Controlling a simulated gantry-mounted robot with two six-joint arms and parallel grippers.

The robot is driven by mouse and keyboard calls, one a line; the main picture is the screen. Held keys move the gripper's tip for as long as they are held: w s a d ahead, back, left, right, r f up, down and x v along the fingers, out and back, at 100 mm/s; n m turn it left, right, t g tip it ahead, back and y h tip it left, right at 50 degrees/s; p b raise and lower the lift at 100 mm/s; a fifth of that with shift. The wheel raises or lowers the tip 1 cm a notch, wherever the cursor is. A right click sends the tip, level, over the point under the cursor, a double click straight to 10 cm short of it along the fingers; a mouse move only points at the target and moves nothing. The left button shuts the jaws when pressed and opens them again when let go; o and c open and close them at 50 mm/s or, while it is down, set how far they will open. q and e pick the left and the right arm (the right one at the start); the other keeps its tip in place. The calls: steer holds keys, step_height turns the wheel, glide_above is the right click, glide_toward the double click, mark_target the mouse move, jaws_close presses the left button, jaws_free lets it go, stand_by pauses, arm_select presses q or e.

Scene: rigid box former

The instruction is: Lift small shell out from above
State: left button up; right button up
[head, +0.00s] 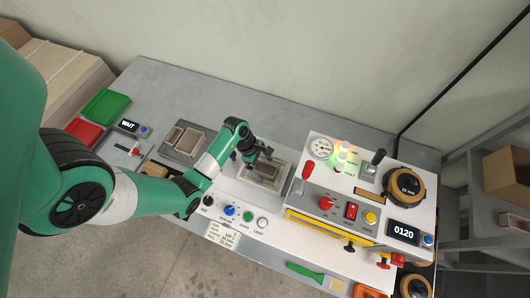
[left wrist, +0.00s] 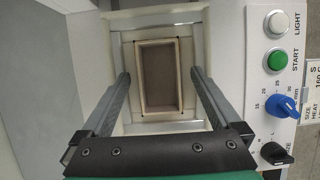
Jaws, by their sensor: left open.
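The small shell (left wrist: 160,76), an open rectangular box with pale rim and brown inside, sits in the light recess of the box former (left wrist: 203,124). In the head view the shell (head: 265,171) is partly covered by my left gripper (head: 257,158). In the left wrist view my left gripper (left wrist: 160,75) is open, one finger on each side of the shell, with gaps between fingers and walls. I cannot tell how far the fingertips are above the recess. My right gripper is not in view.
A grey tray (head: 168,151) holding two boxes lies left of the former. Green (head: 105,106) and red (head: 85,131) trays are at the far left. A red-knobbed lever (head: 306,172), gauge (head: 320,147) and lit lamp (head: 342,151) stand close right of the gripper.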

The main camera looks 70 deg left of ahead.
mark_target(264, 170)
arm_select(q)
steer(key=c, duration=1.4)
steer(key=shift+r, duration=0.1)
steer(key=shift+c, duration=0.2)
steer(key=shift+r, duration=0.3)
step_height(264, 170, up, 3)
steer(key=shift+f+p, duration=0.15)
steer(key=shift+p, duration=0.5)
steer(key=s+d+r+p, duration=0.4)
steer(key=s+d+r, duration=0.3)
steer(key=s, duration=0.5)
step_height(264, 170, up, 3)
steer(key=shift+f, duration=0.15)
